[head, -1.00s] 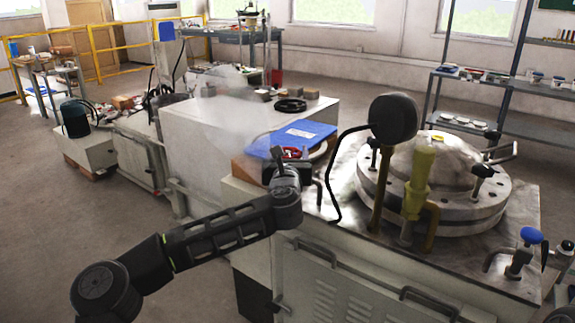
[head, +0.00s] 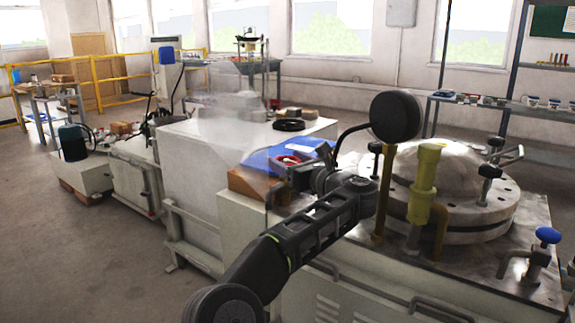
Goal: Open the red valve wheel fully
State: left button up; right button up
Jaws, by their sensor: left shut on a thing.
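A small red part, which I take for the red valve wheel (head: 287,159), shows just behind my left gripper, at the left end of the grey machine. Most of it is hidden by the gripper and wrist. My left gripper (head: 292,174) reaches in over the machine's near-left corner and is shut, apparently on the red wheel. Its fingertips are dark and small, so the exact grip on the rim cannot be made out. My right gripper is not in view.
A blue clipboard (head: 310,148) lies right behind the gripper, and a wooden block (head: 250,183) is at its left. A black round gauge (head: 396,116), a yellow fitting (head: 425,172) and a bolted domed lid (head: 455,170) stand to the right. A blue-knobbed valve (head: 547,235) is at the right edge.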

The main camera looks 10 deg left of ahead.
pick_arm(q)
jog(key=shift+f+n+g+y, duration=0.1)
jog(key=shift+n+g+y, duration=0.3)
jog(key=shift+g+y, duration=0.15)
jog(key=o, duration=1.4)
jog(key=shift+c, duration=0.2)
jog(key=shift+s+d+f+b, duration=0.15)
jog(key=shift+d+b, duration=0.1)
jog(key=shift+b, duration=0.35)
jog(key=b+v, duration=0.4)
jog(key=v, duration=0.3)
jog(key=shift+r, duration=0.2)
